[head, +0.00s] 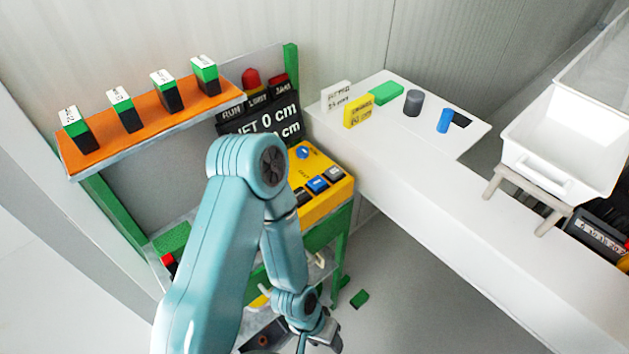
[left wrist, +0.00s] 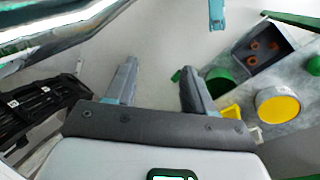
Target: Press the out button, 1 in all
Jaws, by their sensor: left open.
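A yellow control panel (head: 326,199) stands at the middle of the head view, partly behind my left arm. It carries a blue knob (head: 302,152), a blue button (head: 317,185), a pale-topped button (head: 334,172) and a dark button partly hidden by my arm. Their lettering is too small to read, so I cannot tell which one is the out button. My left gripper (head: 318,338) is low in front of the panel, well below the buttons. In the left wrist view its two fingers (left wrist: 160,68) are apart with nothing between them.
An orange shelf (head: 150,125) with several green-and-black blocks is at left. A dark display (head: 262,128) stands behind the panel. A white counter (head: 400,160) runs right, bearing small blocks and a white bin (head: 560,150). A yellow disc (left wrist: 278,106) shows in the left wrist view.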

